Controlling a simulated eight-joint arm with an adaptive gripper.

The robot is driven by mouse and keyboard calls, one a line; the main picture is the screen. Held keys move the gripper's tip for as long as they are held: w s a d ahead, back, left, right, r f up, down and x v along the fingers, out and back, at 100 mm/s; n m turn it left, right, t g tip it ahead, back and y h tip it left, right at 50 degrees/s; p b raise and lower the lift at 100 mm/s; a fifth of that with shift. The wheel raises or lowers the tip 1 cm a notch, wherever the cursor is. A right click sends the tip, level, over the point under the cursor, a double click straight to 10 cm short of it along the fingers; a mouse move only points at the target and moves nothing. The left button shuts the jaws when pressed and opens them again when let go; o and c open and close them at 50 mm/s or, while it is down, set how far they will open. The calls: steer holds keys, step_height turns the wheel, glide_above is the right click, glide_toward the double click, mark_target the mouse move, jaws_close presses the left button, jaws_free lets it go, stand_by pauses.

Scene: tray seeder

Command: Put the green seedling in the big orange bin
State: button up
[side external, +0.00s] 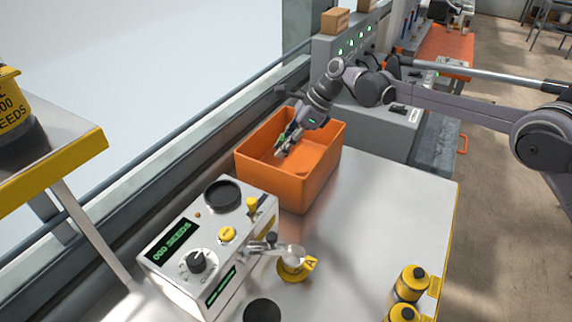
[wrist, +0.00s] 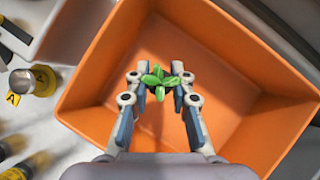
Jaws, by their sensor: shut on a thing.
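The green seedling (wrist: 158,79) is between the fingertips of my gripper (wrist: 160,84) in the wrist view, with several small leaves showing. My gripper is shut on it. The big orange bin (side external: 283,187) stands on the metal table in the side view. It is open at the top and looks empty apart from my gripper (side external: 284,146), which is over or within its opening. A bit of green shows at the fingers in the side view. The bin's floor (wrist: 215,65) lies beneath the seedling in the wrist view. The gap between them is hard to judge.
A seed counter machine (side external: 205,245) with knobs and a display stands in front of the bin. A small cup by a yellow tag (side external: 295,265) is beside it. Yellow-capped bottles (side external: 408,288) stand at the table's front right. The table right of the bin is clear.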

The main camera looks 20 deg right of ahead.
steer(key=shift+f, duration=3.4)
steer(key=o, duration=0.9)
steer(key=shift+f, duration=0.15)
steer(key=shift+o, duration=0.2)
